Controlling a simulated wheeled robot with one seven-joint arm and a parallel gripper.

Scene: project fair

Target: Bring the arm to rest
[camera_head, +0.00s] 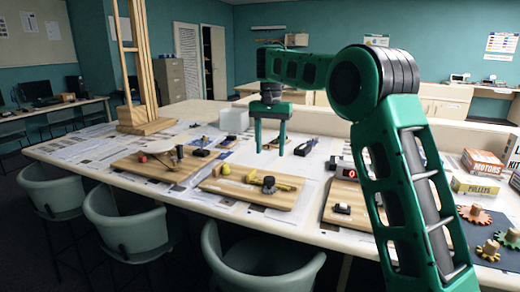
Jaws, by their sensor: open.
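My gripper (270,136) is green and points down above the far middle of the long white table (55,151). Its two fingers are apart, with nothing seen between them. My green arm comes in from the lower right and reaches across to the left, hiding part of the table's right side. I cannot tell exactly how far the fingertips are above the tabletop.
Wooden boards with small parts lie on the table: one at left (137,167), one in the middle (268,197). A tall wooden frame (143,62) stands back left. Boxes (480,163) and gears (474,214) are at right. Chairs (128,226) line the front edge.

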